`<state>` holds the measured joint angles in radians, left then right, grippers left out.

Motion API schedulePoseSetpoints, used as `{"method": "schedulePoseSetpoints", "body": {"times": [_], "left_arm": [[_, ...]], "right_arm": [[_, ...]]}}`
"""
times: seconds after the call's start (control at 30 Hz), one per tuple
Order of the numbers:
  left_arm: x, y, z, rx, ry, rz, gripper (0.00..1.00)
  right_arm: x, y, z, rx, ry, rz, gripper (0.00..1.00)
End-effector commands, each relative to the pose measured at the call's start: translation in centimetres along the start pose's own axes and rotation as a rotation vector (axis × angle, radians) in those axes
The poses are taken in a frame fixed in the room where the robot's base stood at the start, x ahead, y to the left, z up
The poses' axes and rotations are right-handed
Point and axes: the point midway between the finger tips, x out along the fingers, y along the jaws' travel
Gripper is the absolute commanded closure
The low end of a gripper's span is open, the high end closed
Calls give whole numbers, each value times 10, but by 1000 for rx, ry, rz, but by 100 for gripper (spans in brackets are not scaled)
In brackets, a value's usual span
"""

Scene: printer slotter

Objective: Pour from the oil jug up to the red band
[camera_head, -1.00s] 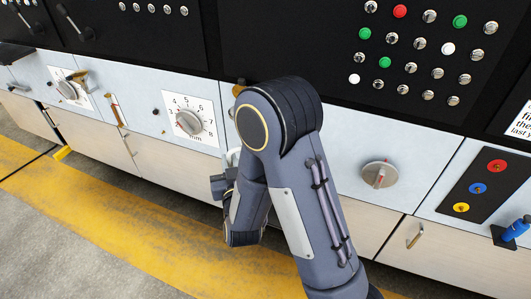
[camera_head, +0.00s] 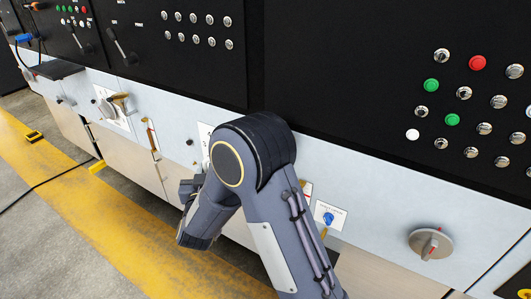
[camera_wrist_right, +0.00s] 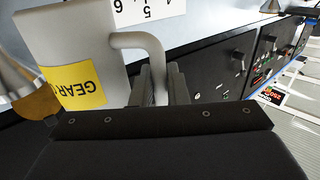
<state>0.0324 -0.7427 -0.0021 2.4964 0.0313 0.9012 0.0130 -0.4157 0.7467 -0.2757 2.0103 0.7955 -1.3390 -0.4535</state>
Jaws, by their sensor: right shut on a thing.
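The oil jug (camera_wrist_right: 72,50) shows in the right wrist view as a pale grey body with a yellow label (camera_wrist_right: 73,85) reading "GEAR", seen upside down. My right gripper (camera_wrist_right: 160,88) is shut on its curved handle (camera_wrist_right: 150,45). In the head view my right gripper (camera_head: 188,190) is partly hidden by my forearm, close to the machine's front, and the jug is hidden. A small plate with a red mark (camera_head: 307,188) shows just right of my arm; I cannot tell whether this is the red band. My left gripper is not in view.
The pale machine front carries a brass fitting (camera_head: 122,101), a blue knob (camera_head: 328,217) and a grey rotary switch (camera_head: 430,243). A black button panel (camera_head: 340,90) is above. A brass part (camera_wrist_right: 38,103) lies beside the jug in the wrist view.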

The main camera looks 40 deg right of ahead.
Motion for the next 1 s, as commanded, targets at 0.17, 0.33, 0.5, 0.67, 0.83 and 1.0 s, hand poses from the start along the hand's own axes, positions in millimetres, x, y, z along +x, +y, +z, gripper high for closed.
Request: {"method": "schedulePoseSetpoints", "body": {"times": [0.17, 0.33, 0.5, 0.67, 0.83, 1.0], "left_arm": [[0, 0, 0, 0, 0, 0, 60], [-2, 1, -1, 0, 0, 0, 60], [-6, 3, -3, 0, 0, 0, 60], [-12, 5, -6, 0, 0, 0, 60], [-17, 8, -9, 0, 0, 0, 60], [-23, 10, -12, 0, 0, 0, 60]], "right_arm": [[0, 0, -1, 0, 2, 1, 100], [0, 1, -5, 18, 0, 1, 100], [1, 4, -13, 70, -10, 0, 100], [2, 9, -24, 145, -26, 0, 100], [3, 15, -37, 230, -42, 0, 100], [5, 23, -49, 314, -57, 1, 100]]}}
